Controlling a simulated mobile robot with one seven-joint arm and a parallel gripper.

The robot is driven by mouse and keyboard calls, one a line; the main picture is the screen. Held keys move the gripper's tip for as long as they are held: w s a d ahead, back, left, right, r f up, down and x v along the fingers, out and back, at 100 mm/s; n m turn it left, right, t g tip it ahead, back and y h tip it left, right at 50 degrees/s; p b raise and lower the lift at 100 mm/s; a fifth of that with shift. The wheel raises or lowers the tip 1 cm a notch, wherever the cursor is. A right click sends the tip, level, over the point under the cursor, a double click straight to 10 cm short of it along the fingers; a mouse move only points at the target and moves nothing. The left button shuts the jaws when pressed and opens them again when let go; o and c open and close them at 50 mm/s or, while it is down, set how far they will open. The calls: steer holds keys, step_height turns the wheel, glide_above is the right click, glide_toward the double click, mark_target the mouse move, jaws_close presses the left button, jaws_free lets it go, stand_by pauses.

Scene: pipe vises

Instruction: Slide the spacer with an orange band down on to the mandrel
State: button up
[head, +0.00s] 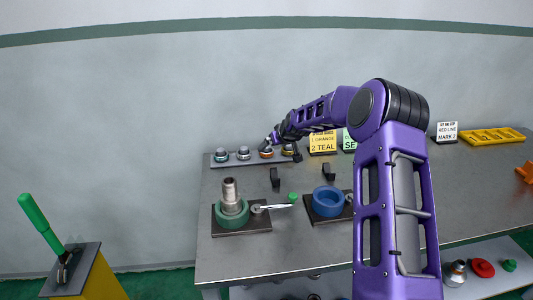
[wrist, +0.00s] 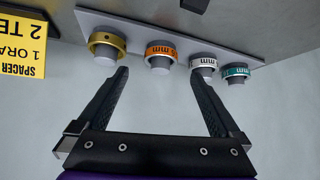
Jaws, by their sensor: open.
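The spacer with an orange band (wrist: 161,51) sits on a peg of the rack, between a yellow-banded spacer (wrist: 107,42) and a white-banded one (wrist: 203,65). It also shows in the head view (head: 266,153). My gripper (wrist: 160,75) is open and empty, its fingertips spread on either side of the orange spacer and seemingly short of it. In the head view my gripper (head: 272,140) is small, at the back of the bench by the rack. The grey mandrel (head: 229,190) stands upright in the green ring-shaped vise (head: 232,215) at the front left.
A teal-banded spacer (wrist: 235,73) is at the rack's end. A yellow sign (head: 323,141) reads 1 orange, 2 teal. A blue ring vise (head: 327,202) stands right of the mandrel, with a green-tipped handle (head: 291,199) between.

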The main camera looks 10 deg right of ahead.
mark_target(268, 149)
steer(key=shift+x, duration=2.85)
steer(key=shift+r, duration=0.1)
steer(key=c, duration=1.4)
steer(key=shift+r, duration=0.1)
